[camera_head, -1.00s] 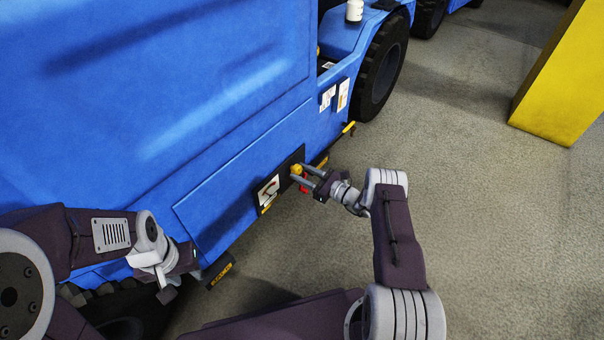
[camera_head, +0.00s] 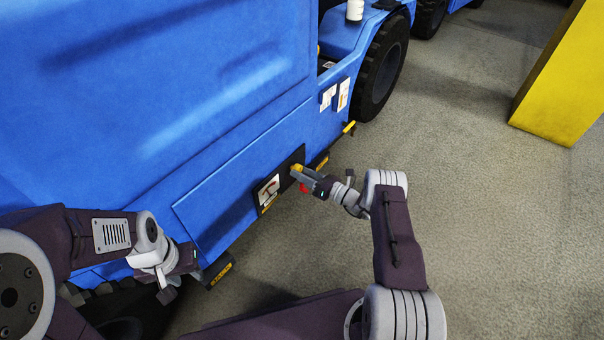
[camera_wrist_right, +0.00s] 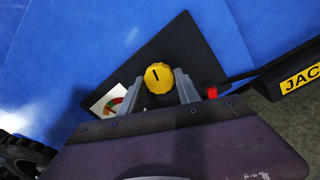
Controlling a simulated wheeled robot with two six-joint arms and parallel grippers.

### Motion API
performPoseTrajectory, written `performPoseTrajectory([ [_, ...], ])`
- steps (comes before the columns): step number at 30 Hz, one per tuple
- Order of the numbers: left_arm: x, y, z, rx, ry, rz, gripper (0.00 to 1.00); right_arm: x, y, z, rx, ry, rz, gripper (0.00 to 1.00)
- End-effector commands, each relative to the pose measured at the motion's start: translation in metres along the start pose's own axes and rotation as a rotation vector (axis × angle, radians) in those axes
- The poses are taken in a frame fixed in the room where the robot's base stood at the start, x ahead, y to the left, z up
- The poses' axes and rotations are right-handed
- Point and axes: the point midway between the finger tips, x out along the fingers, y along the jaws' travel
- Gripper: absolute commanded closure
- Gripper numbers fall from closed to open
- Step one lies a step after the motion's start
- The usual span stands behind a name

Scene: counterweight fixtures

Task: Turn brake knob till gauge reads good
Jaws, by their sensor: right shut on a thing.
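The yellow brake knob (camera_head: 296,168) sits on a black panel (camera_head: 265,207) low on the blue vehicle's side. In the right wrist view the round knob (camera_wrist_right: 159,77) has a black mark on its face. My right gripper (camera_head: 301,174) is shut on the knob, with one finger on each side of it in the right wrist view. The gauge (camera_head: 269,190) is a white card left of the knob. It shows red and green arcs in the right wrist view (camera_wrist_right: 112,101), partly hidden by my gripper; its reading is unclear. My left gripper (camera_head: 172,288) hangs at lower left, away from the panel.
A red part (camera_wrist_right: 211,92) and a black arm with a yellow-labelled jack pad (camera_wrist_right: 298,78) lie right of the panel. Another yellow-labelled block (camera_head: 220,272) is near my left gripper. A yellow block (camera_head: 560,75) stands at right. The grey floor between is clear.

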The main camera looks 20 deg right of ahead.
Motion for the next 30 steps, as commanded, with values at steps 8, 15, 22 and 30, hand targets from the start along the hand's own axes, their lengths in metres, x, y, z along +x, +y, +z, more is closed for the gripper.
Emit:
performPoseTrajectory([
  [8, 0.0005, 0.0, 0.0, 0.0, 0.0, 0.0, 0.62, -0.0004, -0.0001, -0.0009, 0.059, -0.002, -0.002, 1.0],
  [15, 0.0005, 0.0, 0.0001, 0.0, 0.0, 0.0, 0.62, -0.0005, -0.0001, -0.0009, 0.064, -0.002, -0.002, 1.0],
  [22, 0.0005, 0.0, 0.0001, 0.0, 0.0, 0.0, 0.62, -0.0005, -0.0001, -0.0009, 0.063, -0.002, -0.002, 0.41],
  [30, 0.0004, 0.0, 0.0, 0.0, 0.0, 0.0, 0.62, -0.0003, 0.0, -0.0005, 0.062, -0.003, -0.001, 0.39],
])
